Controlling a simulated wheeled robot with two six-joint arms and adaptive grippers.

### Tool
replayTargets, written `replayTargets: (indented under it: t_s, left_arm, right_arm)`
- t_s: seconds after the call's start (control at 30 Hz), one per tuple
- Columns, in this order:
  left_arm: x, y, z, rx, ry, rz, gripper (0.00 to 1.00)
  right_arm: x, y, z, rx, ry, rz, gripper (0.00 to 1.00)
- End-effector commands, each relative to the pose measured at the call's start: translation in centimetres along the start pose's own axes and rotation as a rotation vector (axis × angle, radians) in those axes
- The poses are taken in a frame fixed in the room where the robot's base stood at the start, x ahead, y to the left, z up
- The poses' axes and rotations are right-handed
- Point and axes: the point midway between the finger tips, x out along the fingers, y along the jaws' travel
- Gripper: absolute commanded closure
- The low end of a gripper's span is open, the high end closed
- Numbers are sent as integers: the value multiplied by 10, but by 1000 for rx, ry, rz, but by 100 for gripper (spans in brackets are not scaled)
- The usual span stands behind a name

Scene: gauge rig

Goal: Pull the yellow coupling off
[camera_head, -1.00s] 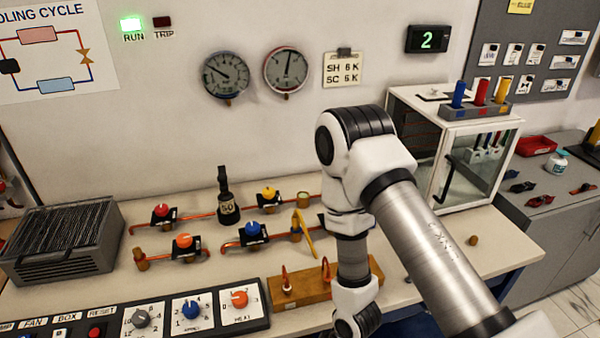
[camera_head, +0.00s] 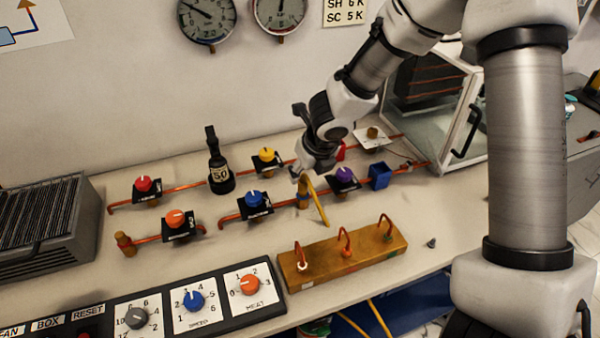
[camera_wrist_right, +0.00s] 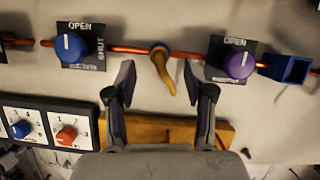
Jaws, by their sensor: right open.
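The yellow coupling (camera_head: 318,204) shows as a slanting yellow piece at a blue-and-brass fitting (camera_head: 302,197) on the copper pipe, between the blue and purple knobs. In the right wrist view the yellow coupling (camera_wrist_right: 166,80) hangs from a round fitting and lies between my spread fingers in the picture. My right gripper (camera_head: 312,170) is open, above and close to the fitting. Its two fingers also show in the right wrist view (camera_wrist_right: 158,72), with nothing held between them. I cannot tell whether a finger touches the coupling. My left gripper is not in view.
Blue (camera_head: 254,198) and purple (camera_head: 344,175) valve knobs flank the fitting. A wooden block with copper loops (camera_head: 325,263) lies in front. A blue open box (camera_head: 380,176) sits right.

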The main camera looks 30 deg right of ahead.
Motion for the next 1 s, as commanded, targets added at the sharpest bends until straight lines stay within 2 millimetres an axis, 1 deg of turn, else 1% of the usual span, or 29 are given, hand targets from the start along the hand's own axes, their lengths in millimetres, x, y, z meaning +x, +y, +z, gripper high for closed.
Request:
replayTargets:
  t_s: [0.03, 0.1, 0.2, 0.3, 0.4, 0.63, 0.67, 0.7, 0.77, 0.8, 0.93, 0.97, 1.0]
  left_arm:
    - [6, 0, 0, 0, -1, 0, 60]
    - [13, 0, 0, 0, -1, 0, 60]
    - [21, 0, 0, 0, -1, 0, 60]
    - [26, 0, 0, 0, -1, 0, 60]
    - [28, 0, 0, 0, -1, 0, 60]
    - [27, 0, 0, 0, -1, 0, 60]
    - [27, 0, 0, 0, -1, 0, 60]
    - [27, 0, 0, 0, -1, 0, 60]
    - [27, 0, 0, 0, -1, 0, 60]
    - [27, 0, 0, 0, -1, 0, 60]
    - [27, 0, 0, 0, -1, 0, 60]
    - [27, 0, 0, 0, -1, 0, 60]
    - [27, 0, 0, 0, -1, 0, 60]
  right_arm:
    - [11, 0, -2, -1, 2, 0, 47]
    - [25, 0, -2, 1, 3, 1, 47]
    - [44, 1, -2, 2, 3, 0, 47]
    - [58, 1, -2, 4, 3, 2, 47]
    - [65, 1, -1, 4, 3, 2, 47]
    - [65, 1, -1, 5, 3, 3, 47]
    - [65, 1, -1, 5, 3, 3, 50]
    - [65, 1, -1, 5, 3, 3, 64]
    - [65, 1, -1, 6, 3, 3, 86]
    - [65, 1, -1, 6, 3, 3, 100]
    - [65, 1, -1, 6, 3, 3, 100]
    - [65, 1, -1, 6, 3, 3, 87]
    - [65, 1, -1, 6, 3, 3, 100]
